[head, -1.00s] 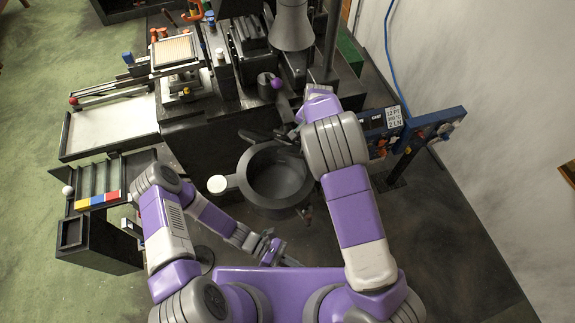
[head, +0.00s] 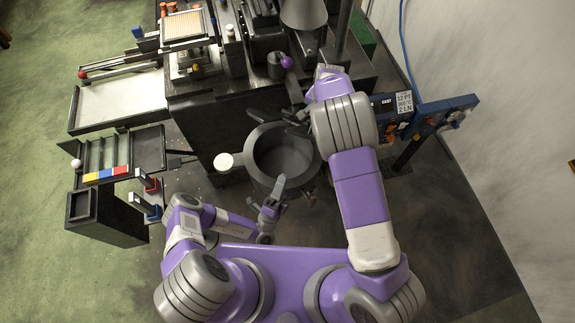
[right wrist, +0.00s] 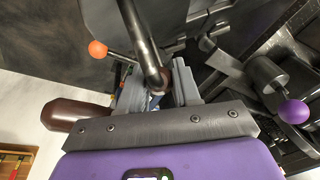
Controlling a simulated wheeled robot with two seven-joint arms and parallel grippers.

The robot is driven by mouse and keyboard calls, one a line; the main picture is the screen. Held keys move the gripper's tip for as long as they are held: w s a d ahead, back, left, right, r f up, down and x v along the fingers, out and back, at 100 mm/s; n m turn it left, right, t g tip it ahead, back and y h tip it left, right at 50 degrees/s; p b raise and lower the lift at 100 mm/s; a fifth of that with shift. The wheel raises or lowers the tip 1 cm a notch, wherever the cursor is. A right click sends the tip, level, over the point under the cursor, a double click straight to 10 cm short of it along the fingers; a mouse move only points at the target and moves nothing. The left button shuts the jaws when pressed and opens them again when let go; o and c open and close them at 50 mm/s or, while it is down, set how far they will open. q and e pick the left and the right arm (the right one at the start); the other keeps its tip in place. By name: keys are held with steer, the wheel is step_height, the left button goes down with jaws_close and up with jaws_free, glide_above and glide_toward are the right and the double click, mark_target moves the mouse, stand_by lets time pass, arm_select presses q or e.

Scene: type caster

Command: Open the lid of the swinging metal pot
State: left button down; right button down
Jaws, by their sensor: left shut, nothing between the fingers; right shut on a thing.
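The metal pot (head: 254,165) is a dark grey round vessel in the middle of the head view, with its hollow inside visible. A dark flat piece, perhaps its lid, is at the pot's back edge, partly hidden by my right arm. My left gripper (head: 272,200) is shut and empty at the pot's front edge; I cannot tell whether it touches. My right gripper is largely hidden behind its arm in the head view. In the right wrist view, my right gripper (right wrist: 160,92) is shut on a dark bent metal bar (right wrist: 143,40), which looks like a handle.
A white round knob (head: 223,161) sticks out left of the pot. A purple knob (head: 287,62) stands behind it. A blue panel (head: 440,112) is at the right. A rack with coloured blocks (head: 107,174) is at the left. Dark floor lies clear at the lower right.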

steer(key=shift+w+a+r, duration=0.1)
arm_select(q)
steer(key=x, duration=1.3)
steer(key=shift+h, duration=0.3)
steer(key=shift+s+d+r, duration=0.1)
steer(key=shift+r, duration=0.05)
steer(key=shift+w+d+r+y, duration=0.15)
steer(key=shift+w+r+y, duration=0.25)
steer(key=shift+w+r, duration=0.25)
arm_select(e)
steer(key=c, duration=0.8)
jaws_free()
steer(key=shift+s, duration=0.2)
steer(key=shift+c, duration=0.2)
arm_select(q)
steer(key=shift+s, duration=0.15)
arm_select(e)
steer(key=shift+w, duration=0.1)
